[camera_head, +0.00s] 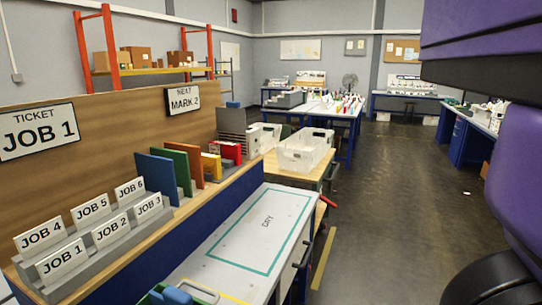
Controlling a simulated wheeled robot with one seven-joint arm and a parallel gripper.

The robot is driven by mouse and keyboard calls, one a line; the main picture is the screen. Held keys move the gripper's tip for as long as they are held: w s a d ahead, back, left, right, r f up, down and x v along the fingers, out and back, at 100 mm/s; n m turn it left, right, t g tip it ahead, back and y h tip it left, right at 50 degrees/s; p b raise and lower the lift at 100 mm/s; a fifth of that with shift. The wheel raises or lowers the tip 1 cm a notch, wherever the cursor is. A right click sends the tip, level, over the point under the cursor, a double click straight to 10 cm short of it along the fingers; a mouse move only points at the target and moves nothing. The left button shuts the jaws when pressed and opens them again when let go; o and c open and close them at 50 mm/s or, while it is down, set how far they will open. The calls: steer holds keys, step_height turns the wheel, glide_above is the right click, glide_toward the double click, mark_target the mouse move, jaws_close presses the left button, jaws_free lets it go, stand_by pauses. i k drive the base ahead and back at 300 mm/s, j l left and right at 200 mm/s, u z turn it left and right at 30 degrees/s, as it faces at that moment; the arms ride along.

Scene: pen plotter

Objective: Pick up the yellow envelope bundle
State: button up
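A small yellow block-like thing (211,167) stands on the wooden ledge, between an orange upright board (190,162) and red items (229,152). It may be the yellow envelope bundle, but it is too small to be sure. My gripper is not in view. Large purple parts of my own arm fill the right side of the picture, well apart from the yellow thing.
Blue (158,178) and green (180,165) boards stand left of the yellow thing. A white crate (303,152) stands beyond. Job cards (111,231) stand at front left. Floor at right is open.

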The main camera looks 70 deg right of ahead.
mark_target(211, 164)
steer(key=k+j+z, duration=0.1)
steer(key=z, duration=1.1)
steer(key=i+l, duration=0.3)
steer(key=l, duration=0.15)
